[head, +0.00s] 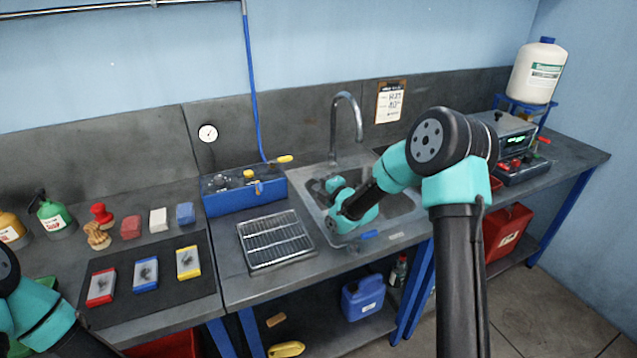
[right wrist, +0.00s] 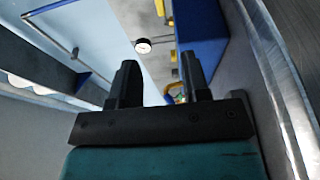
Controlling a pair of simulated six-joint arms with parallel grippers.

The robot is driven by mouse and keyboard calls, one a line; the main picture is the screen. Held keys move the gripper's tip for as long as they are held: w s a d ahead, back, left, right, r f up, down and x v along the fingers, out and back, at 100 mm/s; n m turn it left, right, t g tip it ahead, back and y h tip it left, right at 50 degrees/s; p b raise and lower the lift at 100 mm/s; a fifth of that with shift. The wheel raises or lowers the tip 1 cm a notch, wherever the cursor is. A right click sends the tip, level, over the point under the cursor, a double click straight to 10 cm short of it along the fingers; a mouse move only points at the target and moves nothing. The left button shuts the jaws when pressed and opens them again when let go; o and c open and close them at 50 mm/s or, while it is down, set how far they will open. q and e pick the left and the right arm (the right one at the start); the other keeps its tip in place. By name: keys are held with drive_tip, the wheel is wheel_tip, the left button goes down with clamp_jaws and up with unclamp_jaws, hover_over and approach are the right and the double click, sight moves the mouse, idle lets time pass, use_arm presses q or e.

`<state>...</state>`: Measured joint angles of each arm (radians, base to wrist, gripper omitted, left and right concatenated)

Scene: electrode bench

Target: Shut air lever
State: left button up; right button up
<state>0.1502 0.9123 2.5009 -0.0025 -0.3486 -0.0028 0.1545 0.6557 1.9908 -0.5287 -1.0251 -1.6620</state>
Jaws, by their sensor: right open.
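The air lever (head: 285,159) has a yellow handle and sits at the back right of a blue box (head: 245,191), at the foot of the blue hose (head: 252,90). The handle points to the right. My right gripper (head: 322,190) is over the sink, to the right of the box and apart from the lever. In the right wrist view its two black fingers are spread with nothing between them. Beyond them are the blue box (right wrist: 203,35) and small yellow parts; I cannot tell which is the lever. Only part of my left arm shows at lower left; its gripper is out of frame.
A steel faucet (head: 347,115) stands behind the sink (head: 395,203). A wire rack (head: 275,240) lies in front of the box. A round gauge (head: 208,133) is on the back panel. A dark mat (head: 118,305) with several colored blocks lies at left.

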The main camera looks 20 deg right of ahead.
sight(287, 160)
drive_tip(key=shift+w+d+n+g+y, duration=0.4)
drive_tip(key=shift+w+d+n+y, duration=0.3)
drive_tip(key=shift+d+y, duration=0.25)
drive_tip(key=x, duration=1.7)
drive_tip(key=shift+w, duration=0.2)
clamp_jaws()
